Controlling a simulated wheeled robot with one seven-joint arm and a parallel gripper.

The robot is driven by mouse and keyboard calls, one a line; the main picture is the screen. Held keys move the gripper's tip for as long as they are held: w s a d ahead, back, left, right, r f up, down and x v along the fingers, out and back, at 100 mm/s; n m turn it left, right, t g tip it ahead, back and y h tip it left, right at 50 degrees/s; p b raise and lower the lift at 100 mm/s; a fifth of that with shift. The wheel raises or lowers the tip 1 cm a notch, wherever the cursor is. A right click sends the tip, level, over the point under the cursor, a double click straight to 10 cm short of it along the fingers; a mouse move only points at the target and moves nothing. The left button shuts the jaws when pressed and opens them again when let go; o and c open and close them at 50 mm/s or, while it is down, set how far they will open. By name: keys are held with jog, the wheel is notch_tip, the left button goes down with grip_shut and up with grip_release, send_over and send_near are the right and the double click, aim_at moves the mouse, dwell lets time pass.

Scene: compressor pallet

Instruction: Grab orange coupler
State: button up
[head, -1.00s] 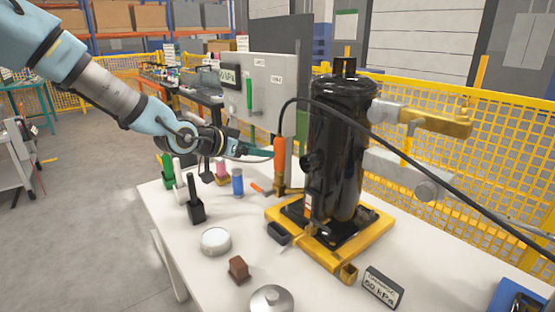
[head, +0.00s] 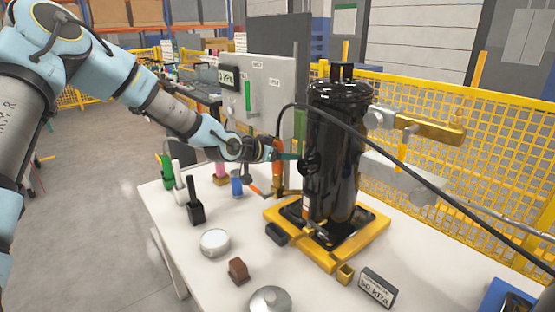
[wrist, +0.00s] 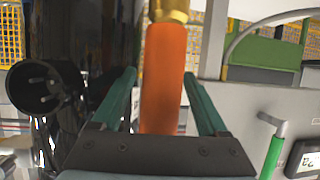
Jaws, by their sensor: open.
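The orange coupler (head: 278,174) hangs upright from the black hose, beside the black compressor tank (head: 333,150). My gripper (head: 287,156) is at the coupler's height and hides its upper part in the head view. In the wrist view the coupler (wrist: 163,80) stands between the two green fingers of my gripper (wrist: 160,82), with a brass fitting (wrist: 169,10) at its top end. The fingers are open, with a visible gap on each side of the coupler. Its lower end is hidden behind the gripper's body in the wrist view.
The tank stands on a yellow pallet (head: 337,262) on a white table (head: 205,280). A black port (wrist: 42,88) juts from the tank close to the left finger. A grey panel (head: 268,85) with a green handle (head: 247,96) stands behind. Small bottles and blocks stand at the table's left.

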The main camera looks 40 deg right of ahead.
grip_shut()
dwell(0.6)
